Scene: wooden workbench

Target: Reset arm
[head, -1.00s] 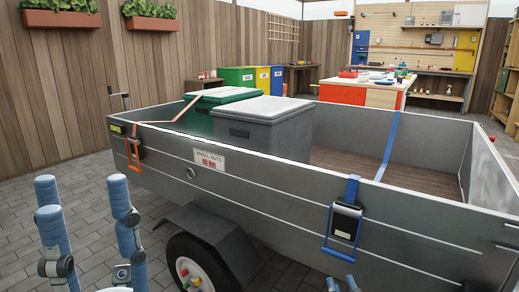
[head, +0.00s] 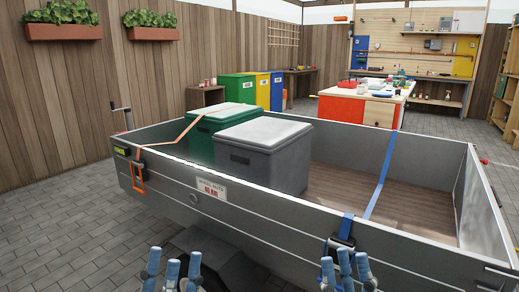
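Neither arm shows anything held.
A grey trailer (head: 258,203) fills the middle, close ahead. It carries a green box (head: 202,138) and a grey box (head: 262,160), with orange and blue straps (head: 382,176). Paving (head: 60,225) is clear at left. A workbench (head: 362,104) stands behind.

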